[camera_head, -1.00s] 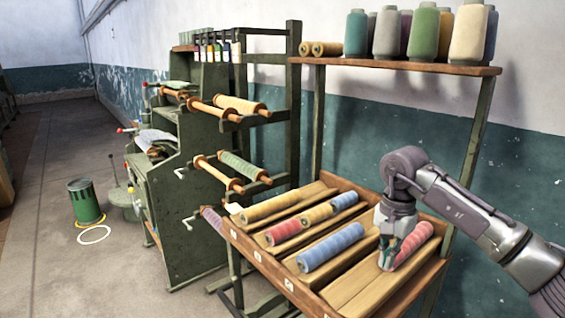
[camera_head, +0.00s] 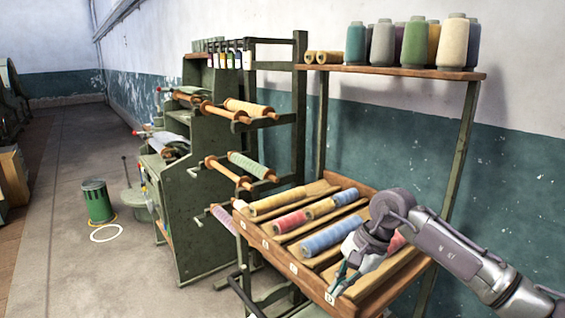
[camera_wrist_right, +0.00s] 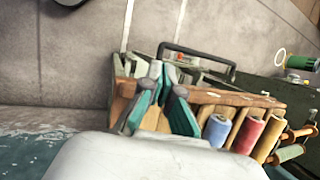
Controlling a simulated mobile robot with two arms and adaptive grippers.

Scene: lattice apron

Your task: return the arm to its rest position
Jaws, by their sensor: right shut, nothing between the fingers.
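My right gripper (camera_head: 338,284) is shut and empty. In the head view it hangs over the front right part of the sloped wooden rack (camera_head: 318,285), its fingers pointing down near the front edge. In the right wrist view the teal fingertips of my right gripper (camera_wrist_right: 166,78) show in front of the rack's wooden side. A red spool (camera_head: 397,243) in the rack's right slot is mostly hidden behind my right wrist. My left gripper is not in view.
The rack holds a blue spool (camera_head: 327,240), a red spool (camera_head: 290,221) and yellow ones. Large cones (camera_head: 415,43) stand on the shelf (camera_head: 400,70) above. A green machine (camera_head: 200,190) and a green bin (camera_head: 97,201) stand left.

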